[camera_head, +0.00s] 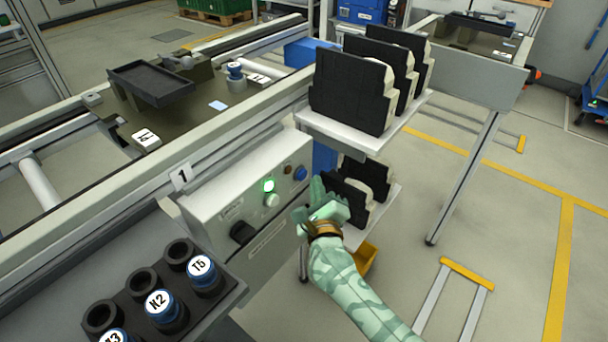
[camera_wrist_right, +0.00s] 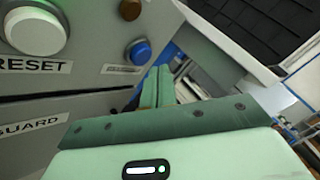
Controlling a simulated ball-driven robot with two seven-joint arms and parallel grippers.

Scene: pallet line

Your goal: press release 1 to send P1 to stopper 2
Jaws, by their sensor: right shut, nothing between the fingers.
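The control box (camera_head: 248,205) under the number 1 plate (camera_head: 180,177) carries a lit green button, a white button (camera_head: 271,200), a small brown button (camera_head: 288,170), a blue button (camera_head: 300,173) and a black knob (camera_head: 242,234). Which one is release 1 I cannot read. The wrist view shows the blue button (camera_wrist_right: 140,50) and a white button over a RESET label (camera_wrist_right: 35,66). My right gripper (camera_head: 317,187) is shut and empty, just right of the box, near the blue button, apparently not touching it. A pallet (camera_head: 205,118) stands on the line behind; its tag (camera_head: 146,140) is unclear. My left gripper is out of view.
A two-level rack (camera_head: 345,135) with black-and-cream parts stands close to my right gripper. A dark holder (camera_head: 225,300) with several black cups, some holding labelled blue-ringed pieces, is at lower left. A black tray (camera_head: 150,82) sits on the pallet. Floor at right is mostly open.

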